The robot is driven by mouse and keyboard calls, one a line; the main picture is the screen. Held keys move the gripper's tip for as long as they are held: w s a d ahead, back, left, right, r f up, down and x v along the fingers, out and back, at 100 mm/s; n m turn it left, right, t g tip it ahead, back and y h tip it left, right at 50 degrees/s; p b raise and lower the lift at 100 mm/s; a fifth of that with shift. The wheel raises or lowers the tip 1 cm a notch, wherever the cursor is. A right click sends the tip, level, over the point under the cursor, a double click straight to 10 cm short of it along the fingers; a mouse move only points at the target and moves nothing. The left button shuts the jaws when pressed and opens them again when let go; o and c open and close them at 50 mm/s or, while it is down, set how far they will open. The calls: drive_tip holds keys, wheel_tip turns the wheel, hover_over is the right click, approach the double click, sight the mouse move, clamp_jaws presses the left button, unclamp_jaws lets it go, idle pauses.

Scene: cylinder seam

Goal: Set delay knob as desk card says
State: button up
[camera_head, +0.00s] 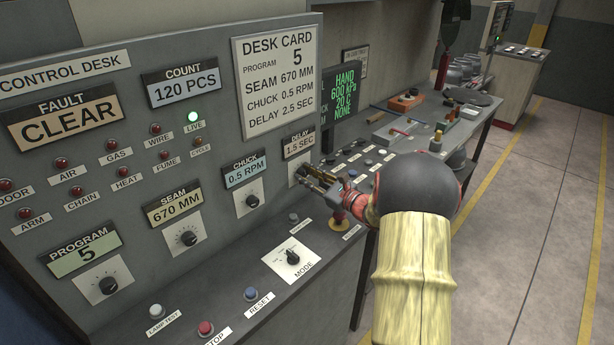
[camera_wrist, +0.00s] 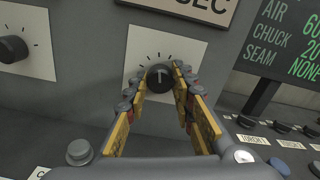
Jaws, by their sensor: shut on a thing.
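The desk card (camera_head: 278,78) on the panel reads program 5, seam 670 mm, chuck 0.5 rpm, delay 2.5 sec. The delay display (camera_head: 299,144) reads 1.5 SEC. The delay knob (camera_wrist: 159,77) is black with a pale pointer line, on a white dial plate (camera_wrist: 135,48); in the wrist view the pointer stands near upright. My gripper (camera_head: 303,173) reaches the delay dial from the right. In the wrist view its fingers (camera_wrist: 161,82) are closed on the two sides of the knob.
The chuck knob (camera_head: 252,201) is left of the delay dial, with the seam knob (camera_head: 188,238) and program knob (camera_head: 108,285) further left. The mode switch (camera_head: 292,257) and several buttons sit on the ledge below. A red-topped button (camera_head: 338,216) stands below my gripper.

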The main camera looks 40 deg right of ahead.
clamp_jaws()
drive_tip(key=shift+p, duration=0.45)
drive_tip(key=m+p, duration=0.2)
drive_tip(key=p, duration=0.1)
drive_tip(key=m+p, duration=0.2)
drive_tip(key=shift+r, duration=0.25)
drive_tip(key=m+p, duration=0.4)
drive_tip(key=p, duration=0.1)
drive_tip(key=m+p, duration=0.3)
drive_tip(key=shift+f+m, duration=0.2)
drive_tip(key=shift+m, duration=0.1)
drive_tip(key=o, duration=0.6)
unclamp_jaws()
